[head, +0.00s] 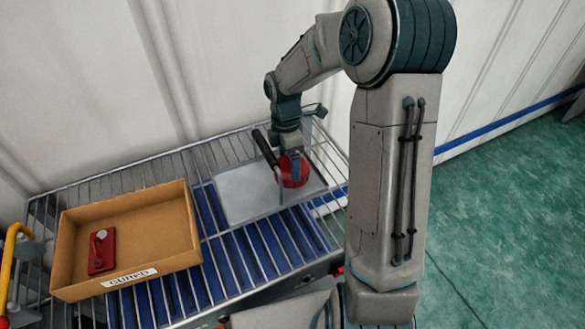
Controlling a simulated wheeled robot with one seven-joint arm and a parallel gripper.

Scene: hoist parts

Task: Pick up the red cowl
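A rounded red part, which looks like the red cowl (301,173), is on a pale flat sheet on the wire rack. My gripper (291,168) points down at it, and its fingers overlap the part in the picture. The fingers are small and partly merged with the red part, so I cannot tell whether they are open or shut on it. A dark bar-like handle (264,147) stands tilted just left of the gripper.
A cardboard box (165,256) with a label stands on the rack at left. It holds a flat red part (96,258) with a grey knob. The pale sheet (240,194) has bare room on its left. A wall rises behind the wire rack (262,262).

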